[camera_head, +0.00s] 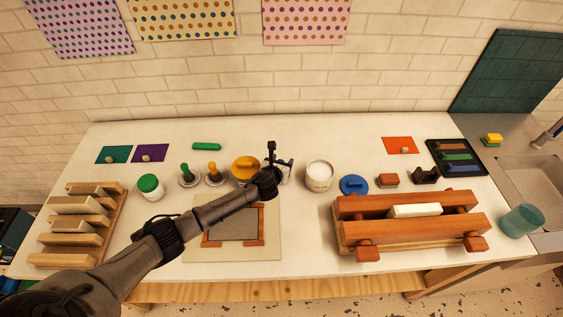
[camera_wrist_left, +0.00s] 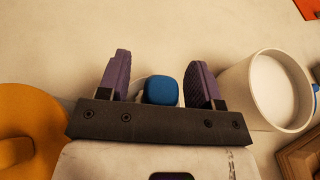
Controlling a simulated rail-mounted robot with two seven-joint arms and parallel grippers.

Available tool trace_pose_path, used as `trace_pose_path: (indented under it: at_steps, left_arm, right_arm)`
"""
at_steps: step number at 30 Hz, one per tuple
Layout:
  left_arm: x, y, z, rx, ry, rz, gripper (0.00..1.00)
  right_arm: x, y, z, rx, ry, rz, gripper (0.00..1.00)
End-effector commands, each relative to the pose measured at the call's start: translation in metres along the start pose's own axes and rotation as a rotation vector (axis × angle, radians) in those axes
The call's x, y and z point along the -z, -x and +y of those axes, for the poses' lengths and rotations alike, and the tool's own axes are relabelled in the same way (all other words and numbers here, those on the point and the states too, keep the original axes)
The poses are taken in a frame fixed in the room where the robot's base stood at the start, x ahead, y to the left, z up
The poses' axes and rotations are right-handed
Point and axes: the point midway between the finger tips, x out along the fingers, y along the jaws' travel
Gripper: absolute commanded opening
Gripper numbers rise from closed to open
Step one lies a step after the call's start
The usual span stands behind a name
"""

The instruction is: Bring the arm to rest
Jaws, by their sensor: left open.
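My left arm reaches in from the lower left of the head view. My left gripper (camera_head: 279,160) is over the back middle of the table, between an orange round thing (camera_head: 244,167) and a white tub (camera_head: 319,175). In the left wrist view, its two purple-padded fingers (camera_wrist_left: 160,76) stand apart. A blue rounded knob (camera_wrist_left: 161,89) shows between them, with clear gaps to both pads; a pale rim shows behind it. How far below the fingers it is, I cannot tell. My right gripper is in neither view.
A framed grey panel (camera_head: 236,226) lies under my forearm. A green-lidded jar (camera_head: 150,187) and two knobbed tools stand left of the gripper. A wooden rack (camera_head: 92,262) is at far left, a wooden press-like frame (camera_head: 372,233) at right. The back strip of table is mostly clear.

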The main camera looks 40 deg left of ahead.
Motion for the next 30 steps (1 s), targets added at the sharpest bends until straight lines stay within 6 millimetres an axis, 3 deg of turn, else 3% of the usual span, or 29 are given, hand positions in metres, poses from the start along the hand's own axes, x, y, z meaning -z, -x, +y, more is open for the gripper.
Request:
trace_pose_path:
  at_steps: [2,9,30]
  left_arm:
    - [0.0003,0.0,0.0001,0.0,0.0,0.001,0.61]
    - [0.0003,0.0,0.0001,0.0,0.0,0.0,0.84]
    - [-0.0007,0.0003,0.0001,0.0,0.0,0.0,0.85]
  right_arm:
    - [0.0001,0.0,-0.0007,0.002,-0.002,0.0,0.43]
    - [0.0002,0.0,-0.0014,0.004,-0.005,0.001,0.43]
    - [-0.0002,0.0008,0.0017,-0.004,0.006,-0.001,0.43]
